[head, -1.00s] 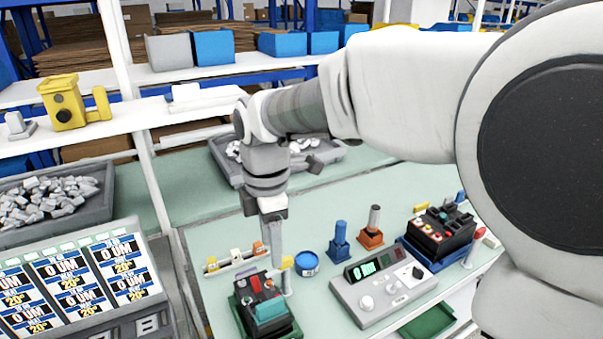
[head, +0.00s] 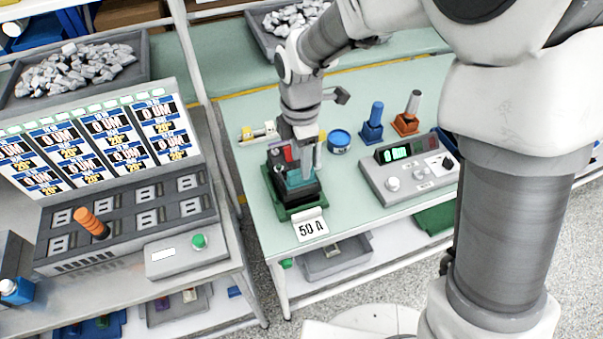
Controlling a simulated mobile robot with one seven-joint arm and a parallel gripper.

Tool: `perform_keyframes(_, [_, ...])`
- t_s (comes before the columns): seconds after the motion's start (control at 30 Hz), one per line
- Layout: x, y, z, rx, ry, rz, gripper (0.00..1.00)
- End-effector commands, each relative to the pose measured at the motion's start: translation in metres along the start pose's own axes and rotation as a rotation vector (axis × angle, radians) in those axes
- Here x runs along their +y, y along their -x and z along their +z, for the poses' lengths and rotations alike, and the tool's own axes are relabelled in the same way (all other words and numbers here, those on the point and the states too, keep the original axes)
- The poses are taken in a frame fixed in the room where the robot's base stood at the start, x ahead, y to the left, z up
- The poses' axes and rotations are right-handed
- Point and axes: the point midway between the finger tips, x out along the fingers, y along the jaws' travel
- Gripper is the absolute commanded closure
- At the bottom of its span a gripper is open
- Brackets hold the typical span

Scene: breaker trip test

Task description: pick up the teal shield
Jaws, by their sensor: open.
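The teal shield (head: 298,179) shows as a small teal piece on the dark breaker unit, which sits in a green base (head: 300,209) near the front left of the green table. My gripper (head: 305,150) points down directly above and behind the unit, close to it. Its jaws are open, and the fingertips are partly hidden against the unit. I cannot tell whether they touch the shield.
A white "50 A" card (head: 311,229) is at the front edge of the table. A blue round tin (head: 340,140) and a grey meter box (head: 410,170) stand to the right. Blue (head: 373,124) and orange (head: 407,117) tool stands are behind. A test rack (head: 130,210) is to the left.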

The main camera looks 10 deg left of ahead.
Motion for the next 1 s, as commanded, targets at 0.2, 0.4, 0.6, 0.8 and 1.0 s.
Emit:
perform_keyframes(0.2, [-0.001, -0.034, 0.000, 0.000, 0.001, -0.005, 0.45])
perform_keyframes(0.4, [-0.001, -0.045, 0.000, 0.000, 0.000, -0.001, 0.45])
perform_keyframes(0.6, [-0.001, -0.045, 0.000, 0.000, 0.000, -0.001, 0.52])
perform_keyframes(0.8, [-0.001, -0.045, 0.000, 0.000, 0.000, -0.001, 0.88])
perform_keyframes(1.0, [-0.001, -0.045, 0.000, 0.000, 0.000, -0.001, 1.00])
